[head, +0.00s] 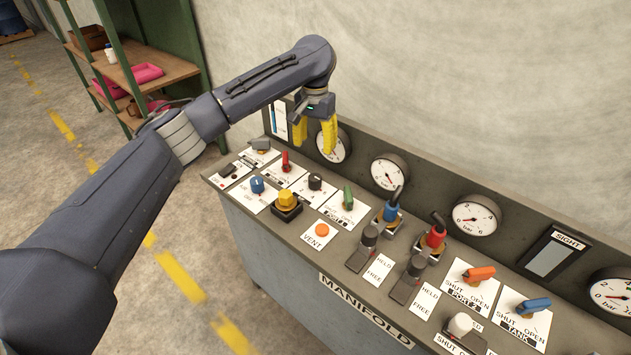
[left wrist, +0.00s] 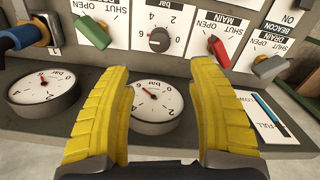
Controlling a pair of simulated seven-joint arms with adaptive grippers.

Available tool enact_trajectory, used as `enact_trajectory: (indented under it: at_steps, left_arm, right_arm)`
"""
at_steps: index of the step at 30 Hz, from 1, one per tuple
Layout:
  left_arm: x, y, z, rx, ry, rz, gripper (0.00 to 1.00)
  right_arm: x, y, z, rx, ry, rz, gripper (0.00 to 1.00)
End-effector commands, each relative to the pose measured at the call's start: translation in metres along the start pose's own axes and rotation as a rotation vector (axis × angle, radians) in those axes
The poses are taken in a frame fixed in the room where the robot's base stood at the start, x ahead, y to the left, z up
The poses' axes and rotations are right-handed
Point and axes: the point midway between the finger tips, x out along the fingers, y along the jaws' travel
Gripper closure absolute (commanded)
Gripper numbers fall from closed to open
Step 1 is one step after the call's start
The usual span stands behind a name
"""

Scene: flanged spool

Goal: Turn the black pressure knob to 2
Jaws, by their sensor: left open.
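The black pressure knob (head: 315,182) stands on a white plate in the back row of the sloping panel. In the left wrist view the knob (left wrist: 159,41) appears upside down, with bar numbers around it; its exact setting is too small to tell. My left gripper (head: 316,140) is open and empty, its yellow fingers pointing down above the panel's back edge. In the left wrist view the gripper (left wrist: 153,85) has the knob beyond its fingertips, between them and apart from both. My right gripper is in neither view.
A red lever (head: 285,161) and a green lever (head: 348,197) flank the knob. A yellow button (head: 287,199) is in front. A round gauge (left wrist: 150,105) is close below the fingers. Blue (head: 391,209) and red (head: 436,235) plugs stand to the right.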

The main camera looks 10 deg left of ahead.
Motion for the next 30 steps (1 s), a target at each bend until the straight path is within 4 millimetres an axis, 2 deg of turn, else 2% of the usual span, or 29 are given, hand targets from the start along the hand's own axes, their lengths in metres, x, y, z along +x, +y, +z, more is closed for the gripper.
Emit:
enact_trajectory:
  at_steps: [3,18,24,30]
  left_arm:
    - [0.022,0.002,0.001,0.002,-0.003,0.003,0.41]
    - [0.109,0.001,0.001,-0.002,-0.002,0.004,0.41]
    - [0.132,0.001,0.000,-0.002,-0.002,0.004,0.41]
    - [0.144,0.000,0.000,-0.002,0.000,0.003,0.41]
  right_arm:
    - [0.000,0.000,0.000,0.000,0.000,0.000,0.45]
    - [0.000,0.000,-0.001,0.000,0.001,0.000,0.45]
    - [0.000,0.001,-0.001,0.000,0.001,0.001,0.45]
    - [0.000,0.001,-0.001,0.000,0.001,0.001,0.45]
